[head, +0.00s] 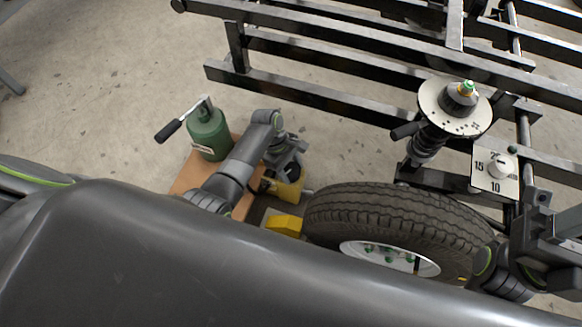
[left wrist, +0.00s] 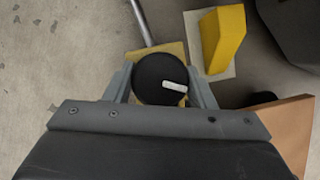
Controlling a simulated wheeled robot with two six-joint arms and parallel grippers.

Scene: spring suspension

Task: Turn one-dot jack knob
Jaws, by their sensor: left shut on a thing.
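My left gripper (head: 284,157) reaches down over a low yellow jack (head: 290,189) beside the tyre. In the left wrist view its two fingers stand on either side of a round black knob (left wrist: 152,78) and are shut on it. The knob carries a short white bar mark pointing toward the right. Part of the yellow jack body (left wrist: 178,50) shows behind the knob, with a metal rod running up from it. I cannot make out any dots on the jack. My right arm shows at the lower right of the head view, but its finger opening is unclear.
A yellow block (head: 284,225) lies close to the tyre (head: 400,215). A green bottle jack (head: 208,133) with a black-gripped handle stands on an orange-brown board (head: 190,178). A strut with a round plate (head: 440,98) and a numbered dial (head: 493,182) are by the black frame.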

